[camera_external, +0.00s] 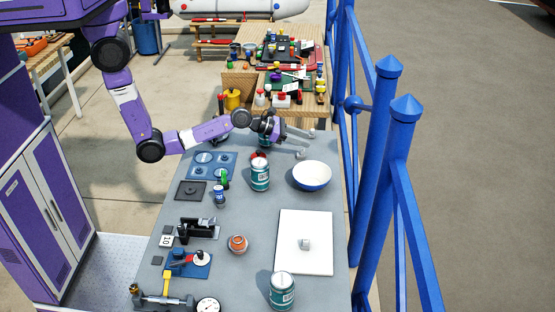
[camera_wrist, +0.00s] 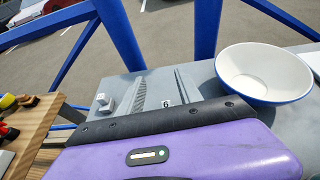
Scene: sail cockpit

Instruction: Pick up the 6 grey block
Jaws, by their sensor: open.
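My gripper (camera_external: 306,144) is open at the far end of the grey worktop, left of and beyond the bowl. A small light grey block (camera_external: 305,243) lies on a white board at the front right, well away from my gripper. Its number cannot be read. In the wrist view, a white label marked 6 (camera_wrist: 167,104) shows on a grey surface just beyond the dark edge of the purple housing. I cannot tell what part that label belongs to.
A white bowl with a blue rim (camera_external: 312,176) stands near my gripper. A teal can (camera_external: 260,174) stands left of the bowl, another (camera_external: 282,290) at the front. Blue rails (camera_external: 386,150) run along the right. A cluttered wooden table (camera_external: 290,100) stands behind.

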